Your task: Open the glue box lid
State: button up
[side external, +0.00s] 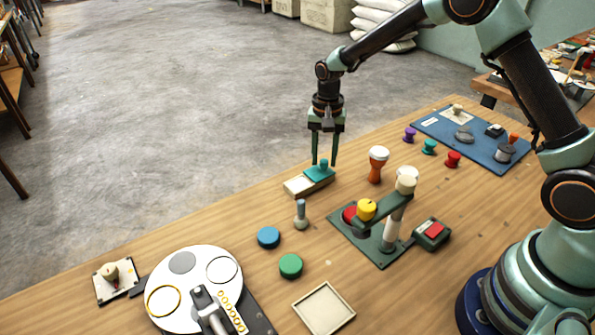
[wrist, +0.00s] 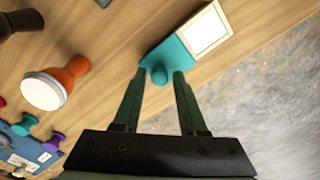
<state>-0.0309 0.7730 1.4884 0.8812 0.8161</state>
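The glue box (side external: 296,187) is a low cream box near the table's far edge. Its teal lid (side external: 316,176) with a round knob (side external: 323,165) covers one end. In the wrist view the teal lid (wrist: 176,50) lies beside an uncovered pale square with a cream rim (wrist: 207,32). My gripper (side external: 324,163) is over the lid, pointing down. In the wrist view my gripper (wrist: 159,72) is open, its fingertips on either side of the teal knob (wrist: 159,76), with a small gap at each side. Whether the fingertips touch the lid cannot be told.
An orange goblet drum (side external: 376,168) stands right of the box, and a small grey-blue peg piece (side external: 301,215) in front. A green press-like fixture (side external: 380,250) stands nearer me. The bare floor begins just past the box. Table left of it is clear.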

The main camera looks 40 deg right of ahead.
aim_at(324, 160)
jog(key=shift+o, duration=0.4)
notch_tip(324, 160, up, 12)
dwell(0.5)
jog(key=shift+r, duration=0.1)
jog(key=s+r+n+t, duration=0.3)
jog(key=s+r+n, duration=0.2)
jog(key=s+r, duration=0.45)
jog(key=s+d+f+n+t, duration=0.1)
jog(key=s+n, duration=0.3)
jog(key=s, duration=0.6)
jog(key=shift+s+d+t, duration=0.25)
jog(key=shift+t, duration=0.55)
